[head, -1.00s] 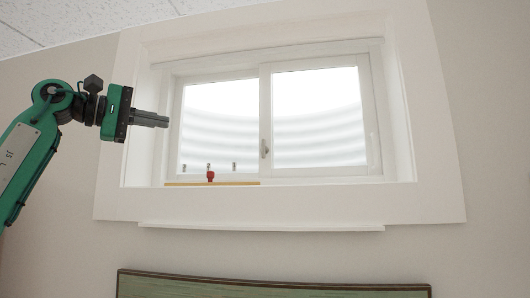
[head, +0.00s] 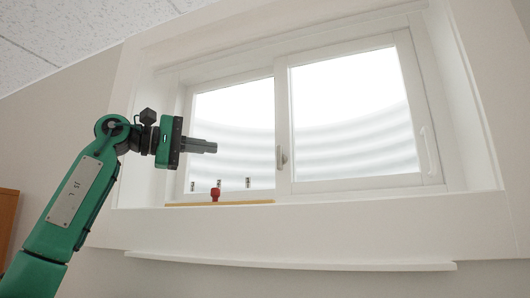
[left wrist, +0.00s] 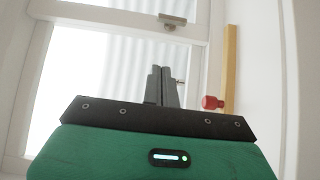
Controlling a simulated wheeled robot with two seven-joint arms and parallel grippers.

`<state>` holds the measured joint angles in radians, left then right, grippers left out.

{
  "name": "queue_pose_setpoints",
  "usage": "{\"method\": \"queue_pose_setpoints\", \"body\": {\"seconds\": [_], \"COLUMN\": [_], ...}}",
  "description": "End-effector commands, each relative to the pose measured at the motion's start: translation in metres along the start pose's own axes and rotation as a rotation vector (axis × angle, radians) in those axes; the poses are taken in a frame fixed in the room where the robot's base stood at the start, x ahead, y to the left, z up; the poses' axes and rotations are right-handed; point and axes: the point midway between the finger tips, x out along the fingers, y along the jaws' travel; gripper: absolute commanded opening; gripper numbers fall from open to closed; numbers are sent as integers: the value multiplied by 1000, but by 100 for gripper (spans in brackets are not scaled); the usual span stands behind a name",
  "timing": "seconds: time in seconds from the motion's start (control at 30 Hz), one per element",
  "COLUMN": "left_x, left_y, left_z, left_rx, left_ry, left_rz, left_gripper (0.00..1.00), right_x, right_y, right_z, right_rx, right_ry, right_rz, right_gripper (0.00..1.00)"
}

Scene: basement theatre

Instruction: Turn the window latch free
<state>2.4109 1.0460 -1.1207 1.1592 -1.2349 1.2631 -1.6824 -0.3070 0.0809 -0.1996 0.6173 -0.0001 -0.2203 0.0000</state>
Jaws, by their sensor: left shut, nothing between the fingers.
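The window (head: 348,180) has two panes side by side in a deep white recess. A small grey latch (head: 282,156) sits on the upright bar between the panes; it also shows at the top of the left wrist view (left wrist: 172,20). My left gripper (head: 214,147) is shut and empty. It points right, in front of the left pane, apart from the latch and to its left. In the left wrist view its dark fingers (left wrist: 158,72) lie side by side. My right gripper is not in view.
A red knob (head: 215,194) stands by a yellowish wooden strip (head: 240,203) along the sill, below my left gripper. Several small metal pieces (head: 248,183) show low at the left pane. A white handle (head: 426,150) is on the right frame. The sill's right part is clear.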

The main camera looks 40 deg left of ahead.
Motion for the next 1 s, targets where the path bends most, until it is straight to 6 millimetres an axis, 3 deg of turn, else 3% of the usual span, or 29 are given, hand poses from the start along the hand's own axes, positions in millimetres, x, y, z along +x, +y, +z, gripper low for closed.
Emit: {"method": "queue_pose_setpoints", "body": {"seconds": [0.27, 0.7, 1.0], "left_x": [12, 101, 126], "left_y": [1, 4, 1], "left_z": [0, 0, 26], "left_rx": [0, 0, 1], "left_ry": [0, -1, 0], "left_rz": [-3, -3, -1], "left_gripper": [0, 0, 0], "right_x": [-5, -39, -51], "right_y": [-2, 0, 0], "right_z": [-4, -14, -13], "right_rx": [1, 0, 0], "right_ry": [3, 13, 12], "right_rz": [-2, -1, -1], "right_gripper": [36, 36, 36]}}
